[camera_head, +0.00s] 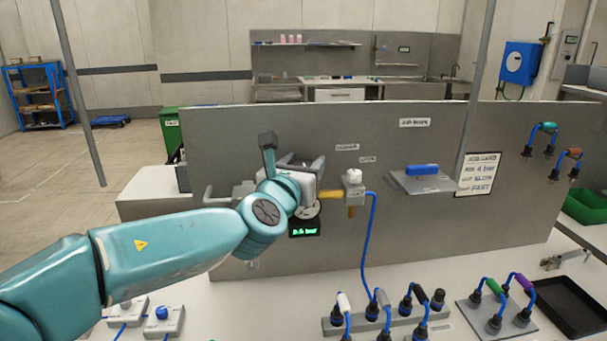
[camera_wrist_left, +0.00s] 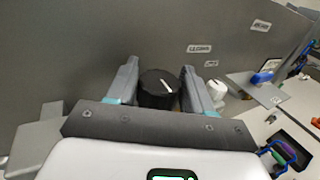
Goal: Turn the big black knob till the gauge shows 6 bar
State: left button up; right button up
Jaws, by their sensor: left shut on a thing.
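The gauge (camera_head: 304,231) is a small black display with green digits just below the wrist. It seems to end in ".6 bar"; the first digit is too small to be sure of. My right gripper is not in view.
A brass fitting and white-capped valve (camera_head: 354,186) with a blue hose sit close right of my gripper. A shelf with a blue handle (camera_head: 422,169) and a job card (camera_head: 478,174) are further right. Hose plugs (camera_head: 384,318) stand on the bench below.

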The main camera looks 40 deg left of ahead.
pick_arm(q)
jog(key=shift+r, duration=0.2)
jog(key=o, duration=0.9)
jog(key=shift+f, duration=0.1)
jog(key=shift+s+d, duration=0.1)
jog(key=shift+s, duration=0.05)
jog(key=p+v, duration=0.2)
jog(key=v, duration=1.4)
jog(key=shift+p, duration=0.3)
jog(key=shift+s+d, duration=0.1)
jog(key=shift+s, duration=0.05)
